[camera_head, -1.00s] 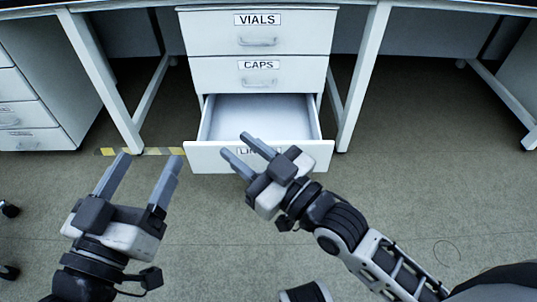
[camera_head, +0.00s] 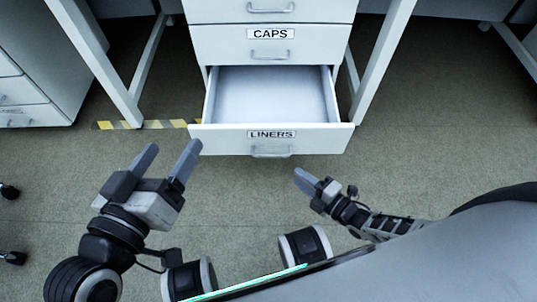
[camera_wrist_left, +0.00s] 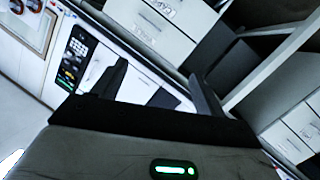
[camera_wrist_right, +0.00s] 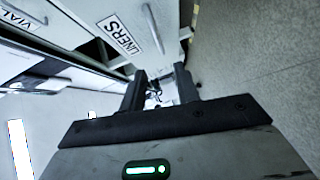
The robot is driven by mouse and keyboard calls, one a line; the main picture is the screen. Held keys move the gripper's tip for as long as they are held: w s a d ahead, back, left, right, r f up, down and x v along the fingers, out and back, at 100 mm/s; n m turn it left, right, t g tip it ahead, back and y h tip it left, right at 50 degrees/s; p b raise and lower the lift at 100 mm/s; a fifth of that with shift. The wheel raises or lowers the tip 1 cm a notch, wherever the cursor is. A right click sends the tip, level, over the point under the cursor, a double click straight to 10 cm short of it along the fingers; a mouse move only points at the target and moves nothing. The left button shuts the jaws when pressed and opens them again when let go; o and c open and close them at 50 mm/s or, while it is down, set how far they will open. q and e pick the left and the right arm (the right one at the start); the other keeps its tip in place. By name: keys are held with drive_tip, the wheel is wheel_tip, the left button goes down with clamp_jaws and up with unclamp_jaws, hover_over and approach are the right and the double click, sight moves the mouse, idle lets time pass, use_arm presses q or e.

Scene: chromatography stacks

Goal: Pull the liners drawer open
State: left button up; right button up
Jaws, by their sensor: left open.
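The liners drawer (camera_head: 272,139) is pulled out from the bottom of the white cabinet and its inside looks empty. Its front carries the LINERS label and a bar handle (camera_head: 271,152). The label and handle also show in the right wrist view (camera_wrist_right: 153,28). My right gripper (camera_head: 302,176) is open and empty, apart from the handle, in front of the drawer and a little to its right. Its two fingers stand apart in the right wrist view (camera_wrist_right: 162,80). My left gripper (camera_head: 170,150) is open and empty, to the left of the drawer front.
The shut caps drawer (camera_head: 272,44) is above, with another shut drawer over it. White bench legs (camera_head: 380,60) stand on both sides. Another cabinet (camera_head: 35,85) is at the left. Striped tape (camera_head: 140,125) marks the floor. The floor before the drawer is clear.

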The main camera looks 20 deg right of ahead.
sight(269, 156)
use_arm(q)
drive_tip(key=shift+w+a+r+m+t+h+b, duration=0.1)
drive_tip(key=shift+w+r+m+t+h+b, duration=0.2)
drive_tip(key=shift+r+t+b, duration=0.35)
drive_tip(key=shift+w+d+r+m+t+h+b, duration=0.15)
drive_tip(key=shift+w+r+t+h+b, duration=0.2)
drive_tip(key=shift+r+b, duration=0.5)
drive_tip(key=shift+w+a+r+m+t+h+b, duration=0.15)
drive_tip(key=shift+w+r+m+t+b, duration=0.15)
drive_tip(key=shift+r+t+b, duration=0.4)
use_arm(e)
drive_tip(key=shift+x, duration=6.45)
drive_tip(key=shift+d, duration=0.1)
clamp_jaws()
